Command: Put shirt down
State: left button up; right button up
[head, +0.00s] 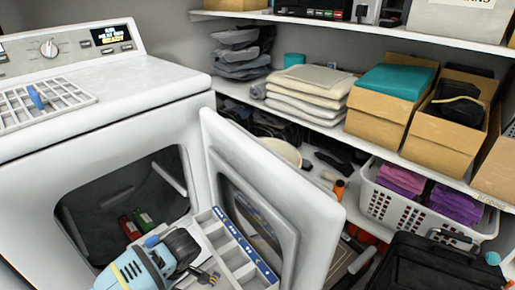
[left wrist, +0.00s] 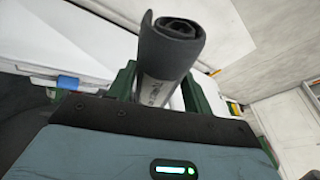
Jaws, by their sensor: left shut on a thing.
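A dark grey rolled-up shirt (left wrist: 166,52) stands upright in the middle of the left wrist view. Pale lettering shows on its lower part. My left gripper (left wrist: 158,88), with green fingers on both sides of the roll, is shut on it. The lower end of the roll is hidden behind the gripper body. In the head view a light blue body with a black rounded part (head: 181,246) shows at the bottom, by the open dryer door; I cannot tell whether it is my gripper with the shirt. My right gripper is in neither view.
The white dryer (head: 150,88) stands at left with its door (head: 285,190) open. The shelf (head: 318,124) at right holds folded pale cloths (head: 308,92), dark folded clothes (head: 242,55) and cardboard boxes (head: 385,105). A white basket (head: 410,210) with pink and purple cloths stands below.

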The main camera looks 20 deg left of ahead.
pick_arm(q)
jog(key=w+d+r+m+t+y, duration=0.1)
jog(key=w+d+r+m+t, duration=0.1)
jog(key=w+d+r+m, duration=0.55)
jog(key=w+d+r+m+t, duration=0.2)
jog(key=w+r, duration=0.3)
jog(key=r, duration=0.5)
jog(key=s+d+r+m+t+h, duration=0.1)
jog(key=s+d+r+m+t, duration=0.3)
jog(key=s+d+r+m, duration=0.3)
jog(key=shift+d+r+m+h, duration=0.4)
jog(key=shift+d+r+m, duration=0.75)
jog(key=shift+r, duration=0.35)
